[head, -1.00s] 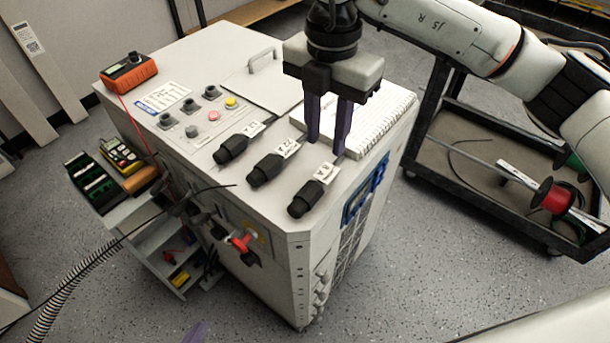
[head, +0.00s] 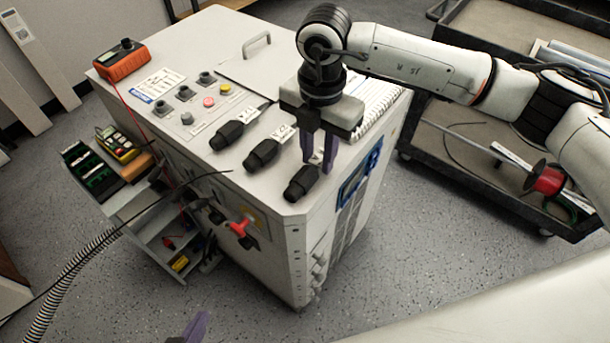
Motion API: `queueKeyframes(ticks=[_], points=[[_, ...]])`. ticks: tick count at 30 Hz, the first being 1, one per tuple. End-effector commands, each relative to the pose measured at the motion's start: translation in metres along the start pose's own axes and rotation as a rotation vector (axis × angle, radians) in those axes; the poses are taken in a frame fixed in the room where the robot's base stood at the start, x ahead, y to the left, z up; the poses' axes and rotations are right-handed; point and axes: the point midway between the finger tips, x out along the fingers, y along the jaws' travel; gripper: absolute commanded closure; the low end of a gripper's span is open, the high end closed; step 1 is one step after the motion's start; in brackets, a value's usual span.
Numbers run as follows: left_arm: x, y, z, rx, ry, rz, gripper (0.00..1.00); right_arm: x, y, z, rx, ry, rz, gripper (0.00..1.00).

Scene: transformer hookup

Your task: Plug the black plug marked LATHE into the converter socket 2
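Three black plugs lie in a row on top of the white cabinet (head: 240,85): a far one (head: 228,134), a middle one (head: 262,154) and a near one (head: 301,183). White tags lie behind the far and middle plugs; I cannot read which says LATHE. The near plug's tag is hidden by my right gripper (head: 318,165), whose purple fingers point down at this plug's rear end with a gap between them. I cannot tell whether they touch it. Dark round fittings (head: 216,214) show on the cabinet's front; no socket number is readable. Of my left gripper (head: 193,328), only purple fingertip parts show at the bottom edge.
A red handle (head: 240,229) sticks out of the cabinet front. An orange meter (head: 119,60), knobs and buttons sit on top at the back left. A notepad (head: 375,95) lies behind my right gripper. A dark cart (head: 470,150) stands at right.

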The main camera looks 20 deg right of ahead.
Motion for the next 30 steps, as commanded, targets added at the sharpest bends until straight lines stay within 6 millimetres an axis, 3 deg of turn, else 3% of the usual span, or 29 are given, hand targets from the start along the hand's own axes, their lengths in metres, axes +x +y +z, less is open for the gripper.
queueKeyframes(ticks=[3, 11, 24, 30], points=[[-0.001, 0.0, 0.003, -0.001, -0.006, 0.0, 1.0, -0.001, 0.0, 0.0, 0.0, 0.0, 0.001, 1.0], [-0.001, 0.0, 0.008, -0.002, -0.014, 0.0, 1.0, -0.005, 0.001, 0.0, 0.0, -0.001, 0.002, 1.0], [0.005, -0.001, 0.014, -0.002, -0.015, -0.001, 1.0, -0.083, 0.001, 0.0, -0.001, -0.001, 0.004, 1.0], [0.006, -0.001, 0.015, -0.002, -0.015, 0.0, 1.0, -0.098, -0.003, 0.001, -0.127, -0.003, 0.002, 1.0]])
